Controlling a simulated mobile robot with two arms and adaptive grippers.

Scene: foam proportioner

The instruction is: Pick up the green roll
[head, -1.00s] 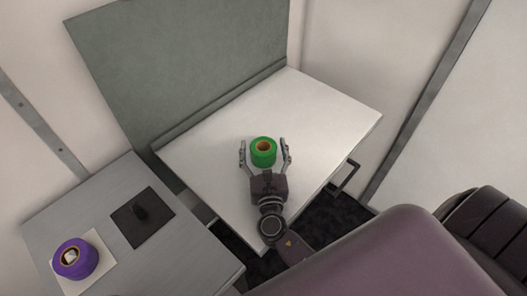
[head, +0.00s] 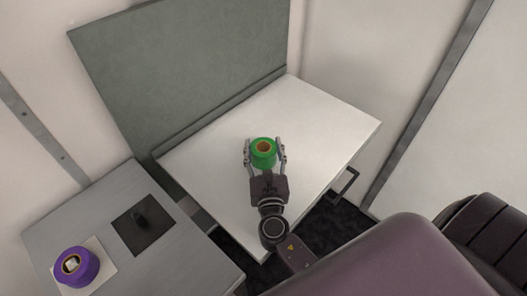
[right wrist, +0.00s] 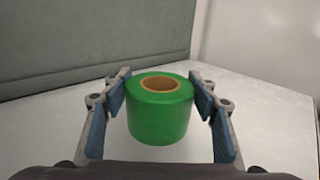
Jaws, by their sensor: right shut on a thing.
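The green roll (head: 263,158) stands upright on the white tabletop (head: 325,125), with a tan core open at the top. My right gripper (head: 264,147) reaches in from the front with one finger on each side of the roll, shut on it. In the right wrist view the green roll (right wrist: 158,122) sits between the blue-padded fingers of my right gripper (right wrist: 160,88). The roll's base appears to be at the tabletop; I cannot tell any lift. My left gripper is not in view.
A grey table (head: 190,248) at the lower left holds a purple roll (head: 76,266) on a white square and a dark square pad (head: 143,224) with a small dark object. A grey-green panel (head: 185,65) stands behind the white tabletop, which is otherwise clear.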

